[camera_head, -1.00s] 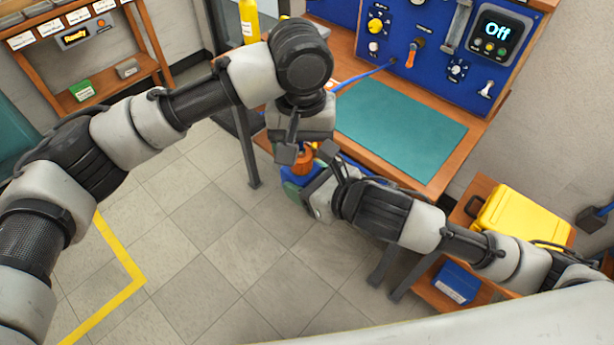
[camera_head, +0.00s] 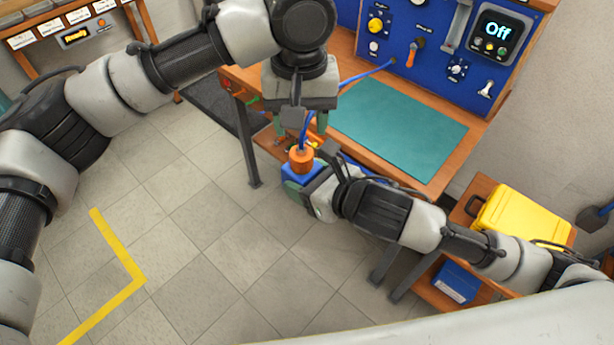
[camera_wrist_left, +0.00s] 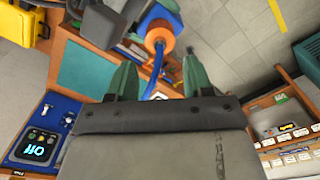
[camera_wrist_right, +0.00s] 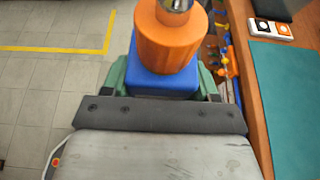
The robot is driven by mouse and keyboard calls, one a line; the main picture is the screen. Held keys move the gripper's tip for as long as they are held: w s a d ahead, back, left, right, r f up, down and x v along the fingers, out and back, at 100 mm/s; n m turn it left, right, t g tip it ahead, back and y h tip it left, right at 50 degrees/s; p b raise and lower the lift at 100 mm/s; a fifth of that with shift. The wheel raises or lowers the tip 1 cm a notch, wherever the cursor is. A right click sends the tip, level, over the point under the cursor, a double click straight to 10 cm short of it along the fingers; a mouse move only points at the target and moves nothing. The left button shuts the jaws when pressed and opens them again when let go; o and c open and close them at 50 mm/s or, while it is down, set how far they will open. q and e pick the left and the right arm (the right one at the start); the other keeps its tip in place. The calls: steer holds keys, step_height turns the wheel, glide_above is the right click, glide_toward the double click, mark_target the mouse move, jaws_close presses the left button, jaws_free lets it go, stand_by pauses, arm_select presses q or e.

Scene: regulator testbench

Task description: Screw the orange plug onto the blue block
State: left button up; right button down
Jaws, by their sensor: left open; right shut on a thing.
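My right gripper (camera_head: 303,187) is shut on the blue block (camera_wrist_right: 163,84), with a green finger on each side of it. The orange plug (camera_head: 301,159) sits upright on top of the block; how tightly it is threaded cannot be told. A metal fitting and blue hose rise from the plug, as the right wrist view (camera_wrist_right: 168,38) partly shows. My left gripper (camera_head: 309,121) is open and empty above and behind the plug. In the left wrist view the plug (camera_wrist_left: 160,38) is beyond the open fingers (camera_wrist_left: 160,82), and the hose passes between them in the picture.
The wooden bench with a teal mat (camera_head: 400,130) lies behind my right arm, below the blue panel (camera_head: 430,50). A yellow case (camera_head: 522,222) stands on a side table at right. Open floor (camera_head: 200,240) lies to the left.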

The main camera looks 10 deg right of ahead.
mark_target(301, 153)
arm_select(q)
steer(key=shift+f, duration=4.05)
steer(key=c, duration=0.7)
steer(key=o, duration=1)
